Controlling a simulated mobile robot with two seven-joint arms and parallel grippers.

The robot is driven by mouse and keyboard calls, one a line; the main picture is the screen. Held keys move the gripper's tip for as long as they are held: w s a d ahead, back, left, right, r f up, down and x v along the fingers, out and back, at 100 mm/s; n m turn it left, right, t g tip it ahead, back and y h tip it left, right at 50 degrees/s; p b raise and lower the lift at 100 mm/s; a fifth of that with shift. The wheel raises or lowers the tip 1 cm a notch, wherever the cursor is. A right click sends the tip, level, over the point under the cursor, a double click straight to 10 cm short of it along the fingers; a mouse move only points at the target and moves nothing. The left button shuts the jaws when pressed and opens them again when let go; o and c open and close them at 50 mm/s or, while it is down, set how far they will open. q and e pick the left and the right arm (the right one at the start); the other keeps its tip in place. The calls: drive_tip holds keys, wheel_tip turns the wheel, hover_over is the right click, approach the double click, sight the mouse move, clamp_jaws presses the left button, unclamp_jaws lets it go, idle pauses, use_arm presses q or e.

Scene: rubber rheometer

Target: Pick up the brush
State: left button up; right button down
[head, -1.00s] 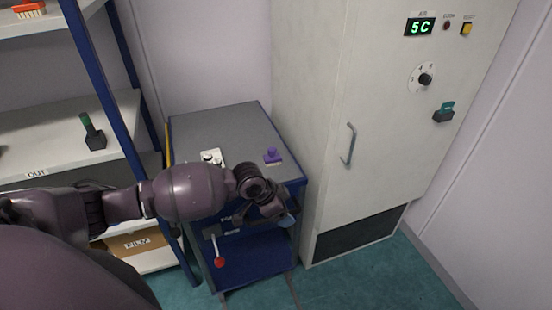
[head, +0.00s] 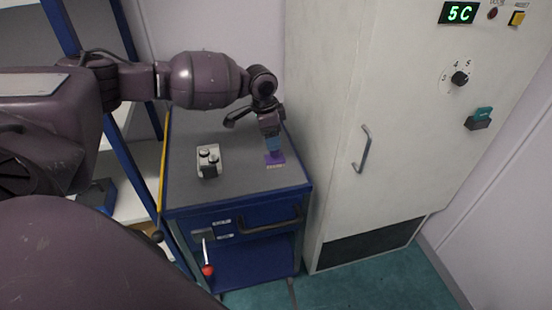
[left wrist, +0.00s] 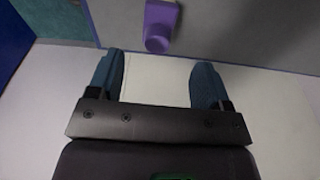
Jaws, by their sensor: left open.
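The purple brush (head: 275,161) sits on the grey top of the cart near its right side, with pale bristles showing along its lower edge. My left gripper (head: 273,146) is just above it in the head view and partly covers it. In the left wrist view the brush (left wrist: 160,22) shows at the top, beyond the fingertips. The left gripper's blue fingers (left wrist: 157,68) are apart, with nothing between them. My right gripper is not in view.
A white block with dark knobs (head: 208,160) stands on the cart top (head: 225,188), left of the brush. A tall pale cabinet (head: 335,120) with a handle rises close on the right. A blue-framed shelf (head: 128,160) is on the left. The front cart top is clear.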

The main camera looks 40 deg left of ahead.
sight(276, 154)
use_arm(q)
wheel_tip(276, 154, down, 3)
drive_tip(key=shift+w+d+r, duration=0.15)
drive_tip(key=shift+r, duration=0.05)
drive_tip(key=shift+f, duration=0.35)
drive_tip(key=shift+d+f, duration=0.15)
drive_tip(key=shift+f, duration=0.25)
drive_tip(key=shift+w+d+f+b, duration=0.15)
drive_tip(key=shift+f+b, duration=0.15)
drive_tip(key=shift+f, duration=0.65)
drive_tip(key=shift+w+d+f+b, duration=0.15)
drive_tip(key=shift+f+b, duration=0.1)
drive_tip(key=shift+f, duration=0.7)
drive_tip(key=shift+s, duration=0.1)
drive_tip(key=c, duration=1)
drive_tip(key=shift+c, duration=0.2)
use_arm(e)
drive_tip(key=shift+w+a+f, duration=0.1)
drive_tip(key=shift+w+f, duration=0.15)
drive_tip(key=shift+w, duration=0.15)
use_arm(q)
drive_tip(key=shift+r, duration=0.15)
